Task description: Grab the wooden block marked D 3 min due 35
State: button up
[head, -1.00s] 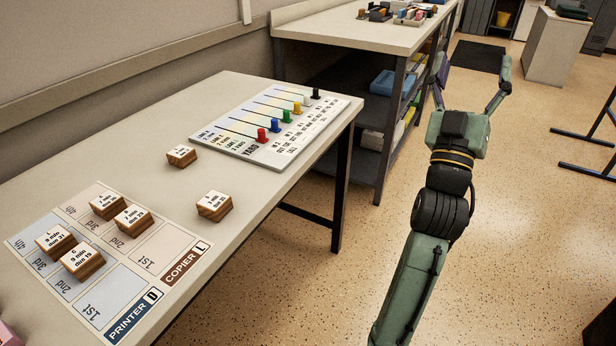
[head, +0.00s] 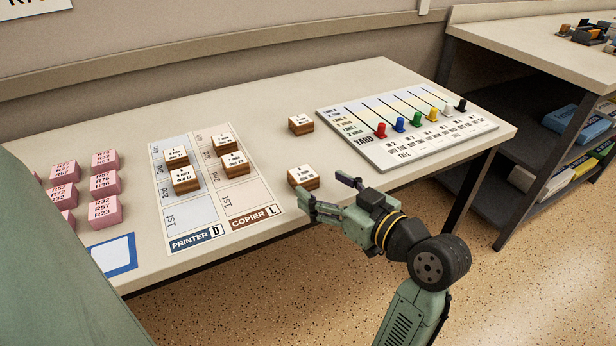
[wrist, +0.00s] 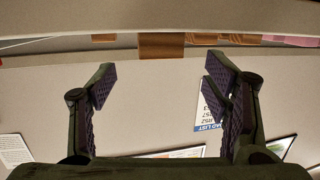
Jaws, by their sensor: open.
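Several wooden blocks with white printed tops sit on the table (head: 310,85). One wooden block (head: 303,178) stands alone near the front edge, just beyond my gripper. Another wooden block (head: 300,124) stands farther back. The remaining wooden blocks (head: 185,180) sit on the Printer and Copier sheet (head: 190,215). The labels are too small to tell surely which is D 3 min due 35. My gripper (head: 328,191) is open and empty at the front edge, close to the near block. In the wrist view, a wooden block (wrist: 161,46) shows ahead between the open fingers (wrist: 160,82).
The yard board (head: 410,150) with coloured pegs lies right of the loose blocks. Pink blocks (head: 105,184) and a blue-framed card (head: 113,255) lie at the left. A shelved bench (head: 520,60) stands at the right. Bare tabletop surrounds the two loose blocks.

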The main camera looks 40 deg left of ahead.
aim_at(304, 173)
jog(key=p+x, duration=0.1)
jog(key=x, duration=0.5)
jog(key=shift+w+a+r+p, duration=0.1)
jog(key=shift+r+p, duration=0.05)
jog(key=shift+p, duration=0.15)
jog(key=shift+w+a, duration=0.15)
jog(key=shift+a, duration=0.35)
jog(key=shift+c, duration=0.4)
jog(key=c, duration=1.3)
